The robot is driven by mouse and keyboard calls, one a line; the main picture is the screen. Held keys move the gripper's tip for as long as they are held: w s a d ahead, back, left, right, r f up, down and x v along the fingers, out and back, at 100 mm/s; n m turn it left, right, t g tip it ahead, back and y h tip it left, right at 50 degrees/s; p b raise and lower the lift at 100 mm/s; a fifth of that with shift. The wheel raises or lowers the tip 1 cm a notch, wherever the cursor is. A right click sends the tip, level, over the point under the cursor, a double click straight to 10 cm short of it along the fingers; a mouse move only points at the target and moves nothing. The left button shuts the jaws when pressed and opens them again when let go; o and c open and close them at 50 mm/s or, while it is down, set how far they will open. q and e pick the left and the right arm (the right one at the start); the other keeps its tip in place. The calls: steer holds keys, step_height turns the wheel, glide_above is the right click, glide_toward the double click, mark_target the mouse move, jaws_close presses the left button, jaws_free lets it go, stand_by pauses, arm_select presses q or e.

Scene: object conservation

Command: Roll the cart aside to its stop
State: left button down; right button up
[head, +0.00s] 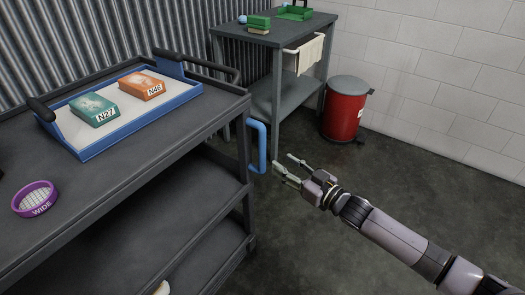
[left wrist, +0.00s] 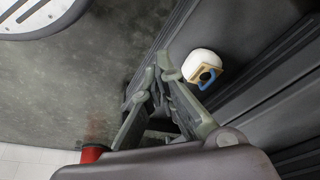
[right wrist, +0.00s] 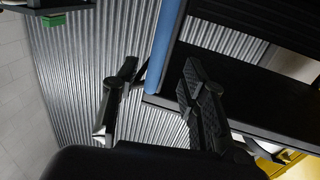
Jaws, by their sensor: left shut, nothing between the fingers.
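The dark grey cart (head: 150,170) stands at the left, with an upright blue handle (head: 257,148) on its right end. My right gripper (head: 291,172) is open just right of the handle's lower part in the head view. In the right wrist view the blue handle (right wrist: 168,50) passes between the spread fingers of my right gripper (right wrist: 160,85), which are not closed on it. My left gripper (left wrist: 158,72) is shut and empty beside the cart's dark side (left wrist: 250,65), outside the head view. I cannot make out the cart's stop.
On the cart are a blue-rimmed tray (head: 85,152) with boxes N27 (head: 94,109) and N46 (head: 142,86), and a purple WIDE sieve (head: 35,199). A grey side table (head: 268,83) and red bin (head: 344,112) stand behind. The floor at right is clear except for my arm.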

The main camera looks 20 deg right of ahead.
mark_target(265, 151)
steer(key=b+x, duration=0.1)
steer(key=x, duration=0.7)
steer(key=shift+w+a, duration=0.1)
steer(key=shift+w, duration=0.15)
steer(key=shift+b+x, duration=0.3)
steer(key=shift+x, duration=0.55)
arm_select(q)
steer(key=v, duration=0.5)
steer(key=shift+a, duration=0.1)
arm_select(e)
steer(key=shift+c, duration=0.5)
jaws_close()
